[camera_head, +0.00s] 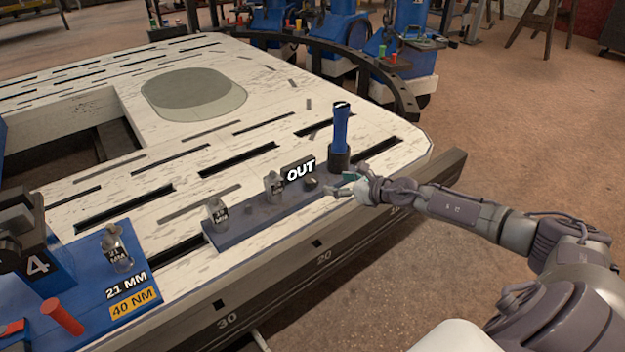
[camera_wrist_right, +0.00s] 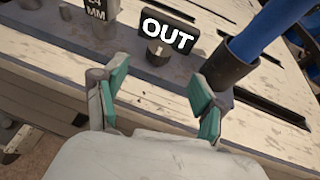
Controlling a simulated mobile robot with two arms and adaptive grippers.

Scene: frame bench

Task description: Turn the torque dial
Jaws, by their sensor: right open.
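My right gripper (camera_head: 342,185) is open and empty at the right end of a blue-grey rack strip (camera_head: 262,217). In the right wrist view its teal-padded fingers (camera_wrist_right: 160,88) are apart, with the OUT sign (camera_wrist_right: 168,30) just beyond them. The OUT sign also shows in the head view (camera_head: 300,171), with a small dark knob (camera_head: 311,183) beside it. A blue-handled tool (camera_head: 340,128) stands upright in a black cup (camera_head: 339,159) next to the gripper, apart from it. I cannot tell which part is the torque dial. My left gripper is not in view.
Metal sockets (camera_head: 216,211) stand on the strip. At left, a blue stand (camera_head: 75,290) carries a socket (camera_head: 116,247), a red peg (camera_head: 62,316), a block marked 4 (camera_head: 37,264) and a 21 MM, 40 NM label (camera_head: 133,301). The slotted bench top (camera_head: 275,105) is mostly clear.

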